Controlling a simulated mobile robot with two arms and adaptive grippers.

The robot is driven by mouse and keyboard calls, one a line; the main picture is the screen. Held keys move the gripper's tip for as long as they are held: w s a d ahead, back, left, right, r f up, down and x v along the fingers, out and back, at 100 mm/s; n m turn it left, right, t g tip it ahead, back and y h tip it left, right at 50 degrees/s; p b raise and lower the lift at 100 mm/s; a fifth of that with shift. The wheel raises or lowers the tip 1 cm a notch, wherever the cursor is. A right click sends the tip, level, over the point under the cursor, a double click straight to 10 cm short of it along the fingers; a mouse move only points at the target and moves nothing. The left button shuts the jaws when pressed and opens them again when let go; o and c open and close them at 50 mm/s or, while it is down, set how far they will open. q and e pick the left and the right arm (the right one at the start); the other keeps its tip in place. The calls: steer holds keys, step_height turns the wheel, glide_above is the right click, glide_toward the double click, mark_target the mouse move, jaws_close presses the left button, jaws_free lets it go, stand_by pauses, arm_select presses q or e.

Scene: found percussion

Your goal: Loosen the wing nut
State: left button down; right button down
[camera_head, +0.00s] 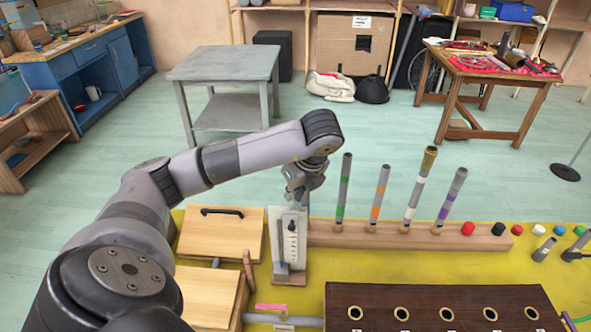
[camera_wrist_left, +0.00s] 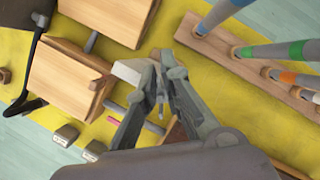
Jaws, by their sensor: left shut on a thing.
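A white upright plate with a dark slot and knobs (camera_head: 291,240) stands on a small wooden foot in the middle of the yellow cloth. My left gripper (camera_head: 297,202) comes down from above onto the top of this plate. Its fingers are closed together there, also in the left wrist view (camera_wrist_left: 160,88). The wing nut is too small and too covered by the fingers to make out; the fingers are shut on it at the plate's top. The plate's pale top (camera_wrist_left: 127,71) shows beside the fingertips in the left wrist view. My right gripper is not in view.
A wooden rail (camera_head: 400,236) with several upright banded tubes stands close to the right. Wooden boxes (camera_head: 222,236) lie to the left. A dark board with several ringed holes (camera_head: 440,308) lies in front right. Coloured caps are at the far right.

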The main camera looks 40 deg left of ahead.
arm_select(q)
steer(key=shift+s+a+r+n+g+p, duration=0.15)
steer(key=shift+a+r+n+g+p, duration=0.15)
steer(key=shift+n+p, duration=0.45)
steer(key=shift+f+n, duration=0.3)
steer(key=shift+n, duration=0.05)
steer(key=shift+s, duration=0.1)
steer(key=n+g+p, duration=0.1)
steer(key=n+p, duration=0.3)
steer(key=shift+s+g+p, duration=0.35)
steer(key=shift+s+g, duration=0.05)
